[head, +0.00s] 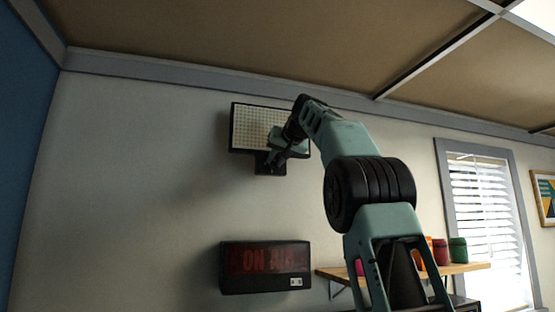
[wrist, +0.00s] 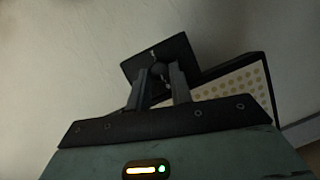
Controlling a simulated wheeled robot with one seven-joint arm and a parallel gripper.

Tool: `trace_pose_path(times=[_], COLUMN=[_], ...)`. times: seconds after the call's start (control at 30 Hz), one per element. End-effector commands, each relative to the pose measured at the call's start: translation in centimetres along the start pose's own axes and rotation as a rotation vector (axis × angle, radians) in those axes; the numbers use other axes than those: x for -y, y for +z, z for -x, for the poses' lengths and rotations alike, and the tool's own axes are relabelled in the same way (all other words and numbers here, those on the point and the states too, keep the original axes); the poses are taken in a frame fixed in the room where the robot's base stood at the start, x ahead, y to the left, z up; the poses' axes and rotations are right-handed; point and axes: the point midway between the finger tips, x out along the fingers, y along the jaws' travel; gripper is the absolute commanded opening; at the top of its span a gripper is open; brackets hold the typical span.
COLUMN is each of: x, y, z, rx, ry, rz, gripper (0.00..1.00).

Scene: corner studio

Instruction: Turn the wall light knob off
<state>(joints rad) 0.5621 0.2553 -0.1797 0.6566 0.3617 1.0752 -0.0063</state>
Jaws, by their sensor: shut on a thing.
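The wall light (head: 248,128) is a dark-framed rectangular panel with a pale dotted grid, high on the wall in the head view. Part of it shows in the wrist view (wrist: 232,88). Below it is a small black box (head: 262,168), seen in the wrist view as a tilted black square plate (wrist: 174,50). A round dark knob (wrist: 157,69) sits on this plate. My gripper (wrist: 160,82) has its two fingers on either side of the knob, shut on it. In the head view my gripper (head: 272,160) reaches the box, and my arm covers the panel's right side.
A black "ON AIR" sign (head: 265,267) hangs on the wall below. A wooden shelf (head: 463,267) with several colored containers is at lower right, near a window (head: 485,200) with blinds. The ceiling is close above. The wall left of the light is clear.

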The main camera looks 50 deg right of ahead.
Motion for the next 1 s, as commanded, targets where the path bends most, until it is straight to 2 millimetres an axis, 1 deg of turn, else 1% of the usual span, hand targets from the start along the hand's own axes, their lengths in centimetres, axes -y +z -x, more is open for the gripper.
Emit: trace_pose_path(times=[0.03, 0.3, 0.77, 0.8, 0.87, 1.0], x=[0.03, 0.05, 0.05, 0.06, 0.06, 0.08], y=[0.25, 0.23, 0.18, 0.18, 0.16, 0.11], z=[-0.22, -0.19, -0.17, -0.17, -0.16, -0.11], rx=[0.009, 0.011, 0.010, 0.010, 0.010, 0.008], ry=[0.008, 0.036, 0.041, 0.041, 0.041, 0.041], rz=[0.020, 0.085, 0.096, 0.096, 0.096, 0.096], gripper=[0.00, 0.00, 0.00, 0.27, 0.43, 0.43])
